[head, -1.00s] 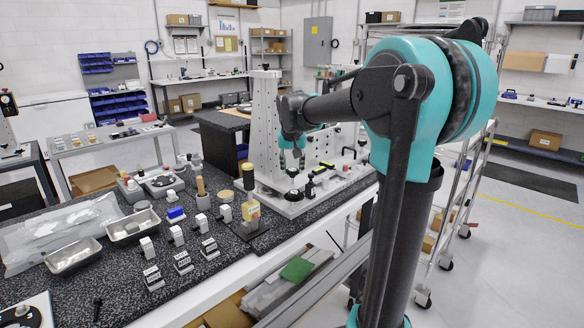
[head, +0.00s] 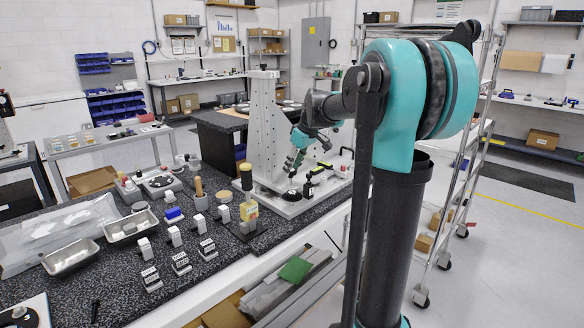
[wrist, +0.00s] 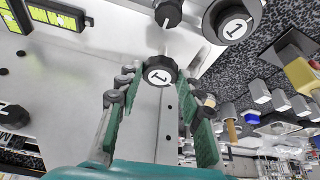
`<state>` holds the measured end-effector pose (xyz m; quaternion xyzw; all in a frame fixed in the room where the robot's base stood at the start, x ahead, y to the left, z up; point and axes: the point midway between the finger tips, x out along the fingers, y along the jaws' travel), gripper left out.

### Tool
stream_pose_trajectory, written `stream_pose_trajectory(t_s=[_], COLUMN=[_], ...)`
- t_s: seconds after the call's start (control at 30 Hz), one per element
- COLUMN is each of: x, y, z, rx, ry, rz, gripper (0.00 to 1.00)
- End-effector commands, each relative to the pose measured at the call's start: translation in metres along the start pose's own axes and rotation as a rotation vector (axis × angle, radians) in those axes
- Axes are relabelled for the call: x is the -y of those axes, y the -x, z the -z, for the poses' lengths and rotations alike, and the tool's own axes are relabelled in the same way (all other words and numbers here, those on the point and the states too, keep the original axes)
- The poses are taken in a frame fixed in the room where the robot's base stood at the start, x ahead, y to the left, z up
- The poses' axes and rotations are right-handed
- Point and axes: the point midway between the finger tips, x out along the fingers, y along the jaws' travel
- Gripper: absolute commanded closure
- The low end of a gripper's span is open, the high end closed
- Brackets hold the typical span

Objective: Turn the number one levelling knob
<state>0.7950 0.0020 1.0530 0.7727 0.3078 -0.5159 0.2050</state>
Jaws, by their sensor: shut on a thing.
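A black knob with a white cap marked 1 (wrist: 160,72) stands on the grey metal mirror fixture (wrist: 60,85) in the wrist view. My gripper (wrist: 158,84) has its teal fingers on either side of this knob, near the fingertips, and is shut on it. In the head view my gripper (head: 297,163) is tilted low beside the fixture's tall perforated plate (head: 264,130). The knob between the fingers is too small to make out there. A larger black dial, also marked 1 (wrist: 235,22), lies beyond the held knob to the upper right.
Another black knob (wrist: 168,12) sits just past the held one. Yellow-green level vials (wrist: 55,17) are at upper left, and a black knob (wrist: 14,116) is at left.

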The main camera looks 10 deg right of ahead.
Motion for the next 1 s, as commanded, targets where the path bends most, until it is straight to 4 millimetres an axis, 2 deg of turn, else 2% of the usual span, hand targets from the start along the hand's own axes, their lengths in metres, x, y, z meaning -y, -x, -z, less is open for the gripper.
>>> stream_pose_trajectory(t_s=[0.4,1.0], x=[-0.0031,-0.0030], y=[0.0000,-0.0001], z=[0.0002,0.0002], rx=[0.001,0.002], ry=[0.235,0.296], rz=[0.097,0.122], gripper=[0.92,0.92])
